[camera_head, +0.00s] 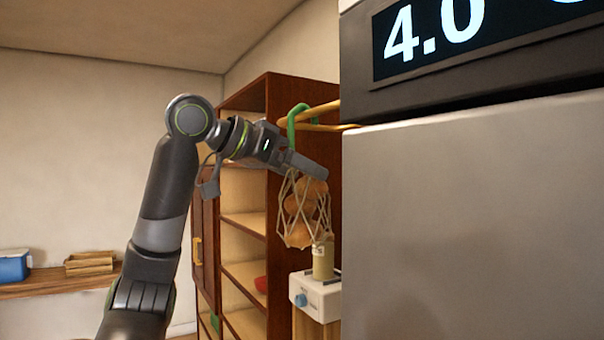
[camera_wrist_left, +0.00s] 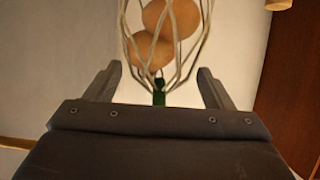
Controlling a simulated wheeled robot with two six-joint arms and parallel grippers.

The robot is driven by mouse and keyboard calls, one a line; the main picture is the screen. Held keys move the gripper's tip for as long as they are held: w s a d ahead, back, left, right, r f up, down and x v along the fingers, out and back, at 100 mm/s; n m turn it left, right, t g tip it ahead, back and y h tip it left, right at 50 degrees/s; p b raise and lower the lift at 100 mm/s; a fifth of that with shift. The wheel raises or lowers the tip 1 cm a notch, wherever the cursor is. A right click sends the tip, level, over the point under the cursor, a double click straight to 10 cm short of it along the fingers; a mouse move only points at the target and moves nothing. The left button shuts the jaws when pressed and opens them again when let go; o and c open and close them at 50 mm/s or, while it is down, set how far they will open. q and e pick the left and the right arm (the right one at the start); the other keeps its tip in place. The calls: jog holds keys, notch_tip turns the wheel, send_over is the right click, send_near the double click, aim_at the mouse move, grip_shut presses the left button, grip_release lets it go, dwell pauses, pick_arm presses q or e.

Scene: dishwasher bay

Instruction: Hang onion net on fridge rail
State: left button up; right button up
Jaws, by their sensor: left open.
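The onion net (camera_head: 304,207), a pale mesh with several brown onions, hangs below my left gripper (camera_head: 308,164). A green hook (camera_head: 291,122) at its top appears looped over the yellow rail (camera_head: 322,112) beside the fridge (camera_head: 470,220). In the left wrist view the net (camera_wrist_left: 165,38) lies beyond the open fingers (camera_wrist_left: 160,72), and its green top piece (camera_wrist_left: 158,97) shows between them, with a gap on each side. The gripper hides part of the hook's lower end in the head view. My right gripper is not in view.
A brown cabinet with open shelves (camera_head: 243,222) stands behind the net. A white box with a blue knob (camera_head: 318,292) and a tan cylinder (camera_head: 323,262) sit just below it. A wall shelf (camera_head: 60,286) is far left. Open room lies left of the cabinet.

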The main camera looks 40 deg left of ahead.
pick_arm(q)
jog(key=v, duration=1.6)
jog(key=shift+s, duration=0.25)
jog(key=shift+w, duration=0.1)
